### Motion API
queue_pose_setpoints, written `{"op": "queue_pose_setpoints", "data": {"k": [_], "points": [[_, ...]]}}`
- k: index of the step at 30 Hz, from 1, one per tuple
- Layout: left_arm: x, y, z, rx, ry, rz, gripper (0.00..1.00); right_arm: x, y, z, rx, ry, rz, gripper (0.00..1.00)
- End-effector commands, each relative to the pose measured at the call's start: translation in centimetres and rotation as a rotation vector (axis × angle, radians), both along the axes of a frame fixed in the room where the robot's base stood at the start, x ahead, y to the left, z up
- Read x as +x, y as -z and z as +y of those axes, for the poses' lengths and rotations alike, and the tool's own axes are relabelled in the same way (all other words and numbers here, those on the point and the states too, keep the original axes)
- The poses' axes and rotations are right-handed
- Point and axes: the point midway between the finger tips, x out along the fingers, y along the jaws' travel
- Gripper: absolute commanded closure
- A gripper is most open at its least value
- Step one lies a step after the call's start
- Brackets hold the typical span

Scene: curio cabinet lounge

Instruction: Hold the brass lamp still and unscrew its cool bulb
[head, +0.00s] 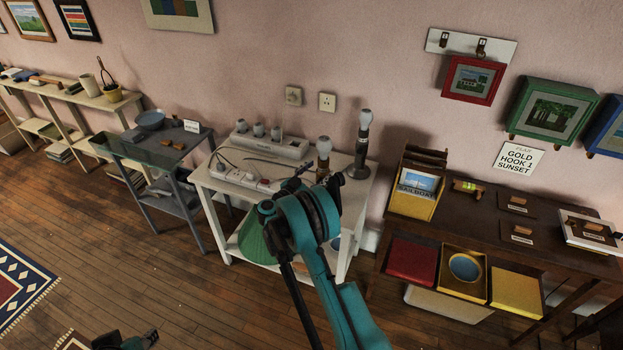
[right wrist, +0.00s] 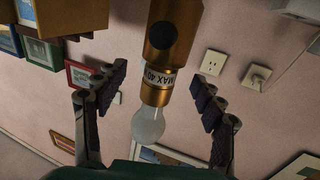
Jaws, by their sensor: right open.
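The brass lamp (head: 323,174) stands on the white table, its frosted bulb (head: 324,147) pointing up. In the right wrist view the lamp's brass body (right wrist: 170,40) comes in from the top, with a "MAX 40" label and the pale bulb (right wrist: 148,125) below. My right gripper (right wrist: 158,85) is open, its fingers on either side of the lamp's neck and bulb with gaps on both sides. In the head view my right arm hides most of that gripper. My left gripper (head: 138,341) is low at the bottom left, far from the lamp; its fingers are not clear.
A grey lamp (head: 361,146) stands close to the right of the brass one. A white box with several bulbs (head: 276,148) and a power strip (head: 242,177) are on the white table (head: 222,186). A dark table (head: 460,218) stands to the right; the floor in front is clear.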

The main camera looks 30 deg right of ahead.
Motion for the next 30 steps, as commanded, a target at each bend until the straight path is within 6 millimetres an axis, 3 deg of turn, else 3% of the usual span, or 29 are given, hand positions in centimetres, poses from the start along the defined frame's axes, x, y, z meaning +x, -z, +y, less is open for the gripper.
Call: {"op": "queue_pose_setpoints", "data": {"k": [6,16,17,24,25,26,30], "points": [[0.0,0.7,0.0,0.0,0.0,0.0,0.66,1.0,0.1,-2.2,-0.001,-0.001,-0.001,0.31],[0.0,0.7,0.0,0.0,0.0,0.0,0.66,1.2,-0.1,-2.6,-0.001,-0.002,-0.001,0.31],[0.0,0.7,0.0,0.0,0.0,0.0,0.66,1.2,-0.1,-2.6,-0.001,-0.002,-0.001,0.36],[0.0,0.7,0.0,0.0,0.0,0.0,0.66,1.2,-0.1,-2.6,-0.001,-0.002,-0.001,1.0],[0.0,0.7,0.0,0.0,0.0,0.0,0.66,1.2,-0.1,-2.6,-0.001,-0.002,-0.001,1.0],[0.0,0.7,0.0,0.0,0.0,0.0,0.66,1.2,-0.1,-2.6,-0.001,-0.002,-0.001,0.65],[0.0,0.7,0.0,0.0,0.0,0.0,0.66,1.2,-0.1,-2.6,-0.001,-0.002,-0.001,1.0]]}}
